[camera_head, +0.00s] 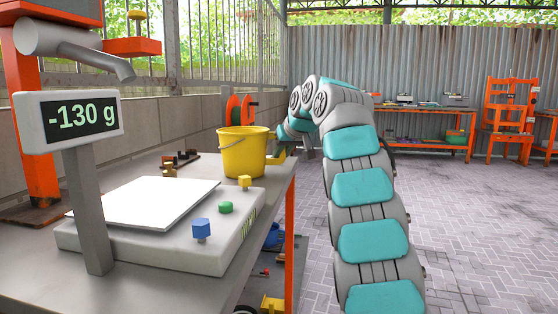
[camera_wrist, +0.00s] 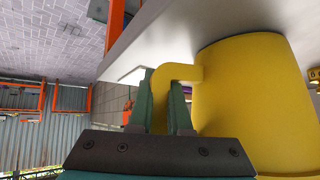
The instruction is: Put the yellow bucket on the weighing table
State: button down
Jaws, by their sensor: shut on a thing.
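The yellow bucket (camera_head: 243,153) is upright at the right edge of the grey table, just behind the weighing scale. It fills the right side of the wrist view (camera_wrist: 255,100). My gripper (camera_head: 283,150) is at the bucket's right side, partly hidden behind my arm. In the wrist view its two fingers (camera_wrist: 168,105) are shut on the bucket's yellow side handle (camera_wrist: 180,73). I cannot tell whether the bucket's base touches the table. The weighing table (camera_head: 150,202) is a scale with a white plate, and its plate is empty. Its display (camera_head: 83,117) reads -130 g.
Blue (camera_head: 201,229), green (camera_head: 226,207) and yellow (camera_head: 245,183) knobs stand on the scale's front edge. A grey tap (camera_head: 80,42) hangs above the display. Small dark parts (camera_head: 180,158) lie behind the scale.

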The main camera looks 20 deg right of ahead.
jog(key=shift+f, duration=0.1)
jog(key=c, duration=0.8)
grip_release()
jog(key=shift+c, duration=0.2)
jog(key=shift+r, duration=0.2)
jog(key=v, duration=1.2)
jog(key=shift+p, duration=0.45)
jog(key=shift+f, duration=0.15)
